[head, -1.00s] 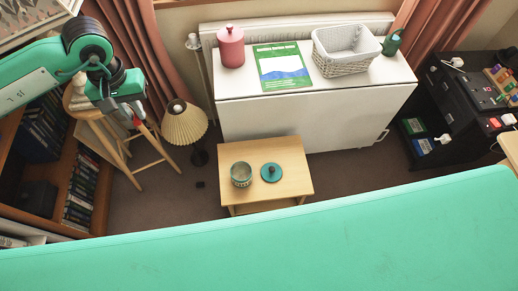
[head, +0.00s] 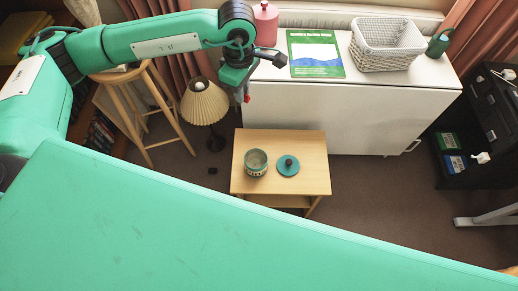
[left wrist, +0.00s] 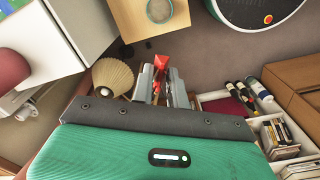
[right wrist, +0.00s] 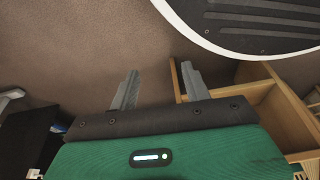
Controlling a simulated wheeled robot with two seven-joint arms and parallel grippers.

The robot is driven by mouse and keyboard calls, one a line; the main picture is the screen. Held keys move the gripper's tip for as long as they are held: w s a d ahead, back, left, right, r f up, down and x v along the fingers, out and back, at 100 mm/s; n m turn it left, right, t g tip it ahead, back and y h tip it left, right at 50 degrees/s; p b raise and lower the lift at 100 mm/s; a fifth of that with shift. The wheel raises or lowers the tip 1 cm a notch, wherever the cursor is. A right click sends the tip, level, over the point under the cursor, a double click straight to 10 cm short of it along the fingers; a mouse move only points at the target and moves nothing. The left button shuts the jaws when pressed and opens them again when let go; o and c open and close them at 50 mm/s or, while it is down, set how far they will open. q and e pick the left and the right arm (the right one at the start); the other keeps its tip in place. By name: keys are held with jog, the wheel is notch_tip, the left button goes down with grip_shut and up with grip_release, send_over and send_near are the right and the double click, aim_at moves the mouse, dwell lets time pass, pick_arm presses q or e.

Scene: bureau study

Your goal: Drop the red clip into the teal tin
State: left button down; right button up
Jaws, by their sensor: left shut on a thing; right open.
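My left gripper (head: 241,96) is shut on the red clip (left wrist: 161,62), whose red end shows between and beyond the fingertips in the left wrist view. In the head view the gripper appears up and to the left of the teal tin (head: 256,167), with a little red showing at its tip. The tin stands open on the small wooden table, and it also shows at the top of the left wrist view (left wrist: 159,11). A teal lid (head: 288,167) with a dark knob lies beside it. My right gripper (right wrist: 158,88) is open and empty, seen only in the right wrist view.
The small wooden table (head: 310,147) is otherwise clear. Behind it a white cabinet (head: 310,115) carries a pink canister (head: 265,25), a green booklet (head: 315,52), a wicker basket (head: 385,60) and a green watering can (head: 438,42). A lamp (head: 204,102) and a wooden stool (head: 150,105) stand left.

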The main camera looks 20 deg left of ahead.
jog(key=w+a+r+t+b, duration=0.1)
jog(key=w+a+r+b, duration=0.25)
jog(key=w+b, duration=0.2)
jog(key=w+a+r+t+y+b, duration=0.1)
jog(key=w+r+t+y+b, duration=0.15)
jog(key=r+b, duration=1.3)
pick_arm(q)
jog(key=d+f+n, duration=0.2)
jog(key=f+n, duration=1.3)
jog(key=n, duration=0.1)
jog(key=d+f+n, duration=0.2)
jog(key=f+n, duration=1.4)
jog(key=shift+s+d, duration=0.25)
jog(key=shift+s, duration=0.1)
pick_arm(e)
jog(key=w+a+r+t+y, duration=0.3)
jog(key=a+t, duration=0.3)
jog(key=a, duration=0.2)
jog(key=shift+w+r, duration=0.15)
jog(key=shift+r, duration=0.7)
pick_arm(q)
jog(key=c, duration=1.3)
grip_release()
jog(key=shift+r, duration=0.1)
